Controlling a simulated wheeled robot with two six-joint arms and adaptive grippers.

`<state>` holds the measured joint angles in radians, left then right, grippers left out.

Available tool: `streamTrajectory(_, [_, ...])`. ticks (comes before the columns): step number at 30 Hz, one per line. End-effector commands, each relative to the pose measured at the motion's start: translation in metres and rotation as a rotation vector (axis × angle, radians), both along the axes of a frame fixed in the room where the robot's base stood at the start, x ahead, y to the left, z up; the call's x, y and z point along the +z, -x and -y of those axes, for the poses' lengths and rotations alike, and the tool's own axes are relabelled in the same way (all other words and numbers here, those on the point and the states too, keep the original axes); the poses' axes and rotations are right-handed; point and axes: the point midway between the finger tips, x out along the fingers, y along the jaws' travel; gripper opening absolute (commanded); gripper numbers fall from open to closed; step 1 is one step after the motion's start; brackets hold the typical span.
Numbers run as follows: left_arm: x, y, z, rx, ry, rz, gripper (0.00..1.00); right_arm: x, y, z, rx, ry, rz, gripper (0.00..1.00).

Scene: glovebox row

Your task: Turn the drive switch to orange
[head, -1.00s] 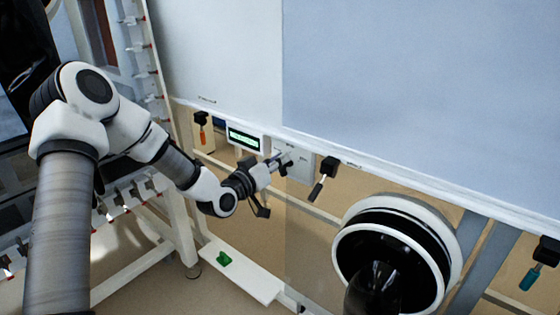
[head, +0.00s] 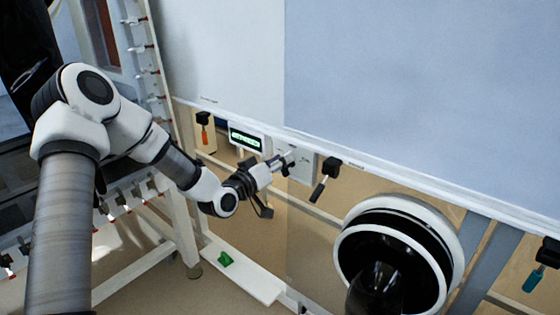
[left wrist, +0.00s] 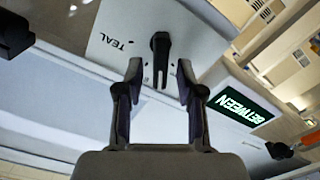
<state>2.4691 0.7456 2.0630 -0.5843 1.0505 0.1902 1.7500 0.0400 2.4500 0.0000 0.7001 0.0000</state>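The drive switch is a black knob (left wrist: 160,58) on a pale plate (left wrist: 112,65). In the left wrist view the word TEAL is printed left of the knob; no orange label is readable. The knob stands lengthwise up and down in that view. My left gripper (left wrist: 159,72) is open, with one finger on each side of the knob and a visible gap to each. In the head view the left gripper (head: 275,163) is at the switch box (head: 301,165) and partly covers the knob. A lit display (left wrist: 243,107) beside it reads BETWEEN. My right gripper is not seen.
An orange-handled black fitting (head: 203,128) hangs left of the display, a dark-handled one (head: 324,179) right of the switch box, and a teal-handled one (head: 538,265) at far right. A large round white-and-black part (head: 397,250) fills the lower right. A green object (head: 225,259) lies below.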

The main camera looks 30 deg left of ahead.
Motion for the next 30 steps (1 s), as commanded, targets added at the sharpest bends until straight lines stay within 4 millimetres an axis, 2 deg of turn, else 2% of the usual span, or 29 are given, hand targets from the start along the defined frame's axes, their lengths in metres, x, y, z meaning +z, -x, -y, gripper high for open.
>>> streamTrajectory(5, [0.0,0.006,-0.002,0.002,0.003,0.0,0.38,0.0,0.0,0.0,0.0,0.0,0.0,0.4])
streamTrajectory(13, [0.001,0.051,-0.005,0.002,0.01,0.004,0.38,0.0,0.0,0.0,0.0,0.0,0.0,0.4])
streamTrajectory(18, [0.0,0.069,-0.007,0.004,0.007,0.001,0.38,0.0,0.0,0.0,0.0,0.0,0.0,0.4])
streamTrajectory(30, [0.0,0.075,-0.005,-0.001,0.0,0.0,0.38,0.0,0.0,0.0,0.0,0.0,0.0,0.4])
